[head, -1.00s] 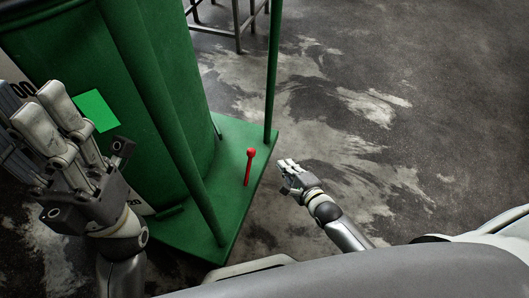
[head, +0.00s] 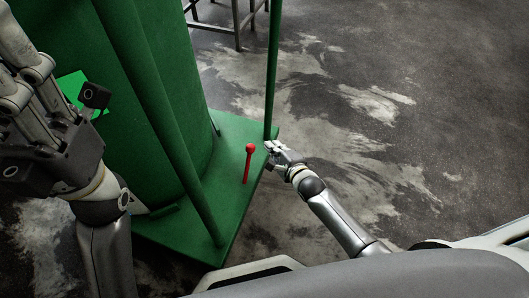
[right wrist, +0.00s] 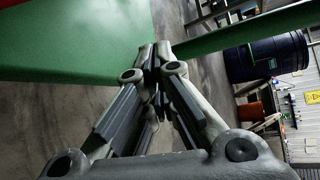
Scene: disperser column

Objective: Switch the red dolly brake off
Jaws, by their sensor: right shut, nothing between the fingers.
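The red brake lever (head: 248,164), a thin bar with a round knob on top, stands upright on the green dolly base (head: 228,128). My right gripper (head: 268,149) is at the base's right edge, just right of the lever's knob and apart from it in the picture. Its fingers are shut with nothing between them, as the right wrist view (right wrist: 157,50) also shows; the lever is not visible there. My left gripper (head: 20,70) is large at the left, in front of the green column (head: 160,60). Its fingers are partly cut off by the frame, so its opening is unclear.
A green upright post (head: 273,70) rises from the base's far corner, close to my right gripper. A slanted green tube (head: 160,120) stands left of the lever. Open floor (head: 400,130) lies to the right. A dark blue barrel (right wrist: 268,58) shows in the right wrist view.

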